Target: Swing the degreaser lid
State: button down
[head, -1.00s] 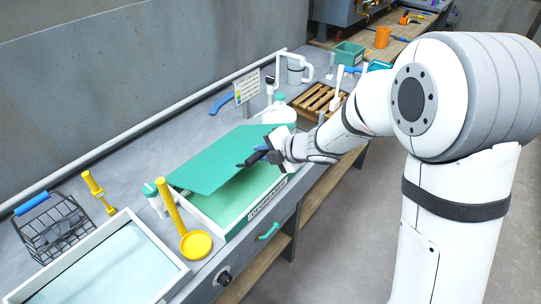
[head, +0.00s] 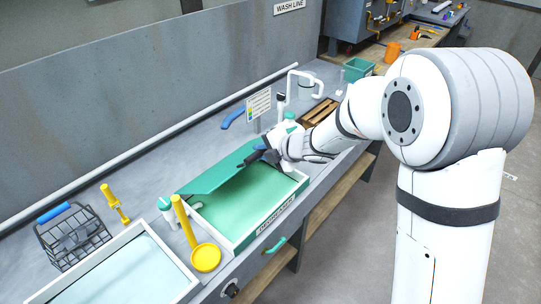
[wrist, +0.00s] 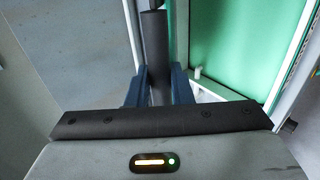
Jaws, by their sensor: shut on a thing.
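The degreaser tank (head: 234,244) is a white-rimmed box with a green inside and a label on its front. Its teal lid (head: 208,178) is tilted up along the back side, leaving much of the green inside uncovered. My gripper (head: 267,156) is at the lid's right end, shut on the lid's black handle (head: 252,160). In the wrist view the dark round handle (wrist: 157,50) stands between my blue fingers (wrist: 158,88). The green tank inside (wrist: 235,45) shows to the right there. My wrist partly hides the tank's right back corner.
A pale-filled tray (head: 120,275) and wire basket (head: 72,238) are farther left. A sign (head: 258,103) and tap (head: 291,85) stand behind.

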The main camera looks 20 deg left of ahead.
jog(key=shift+w+a+r+p, duration=0.3)
jog(key=shift+a+r+p, duration=0.15)
jog(key=shift+a+r, duration=0.3)
jog(key=shift+r, duration=0.2)
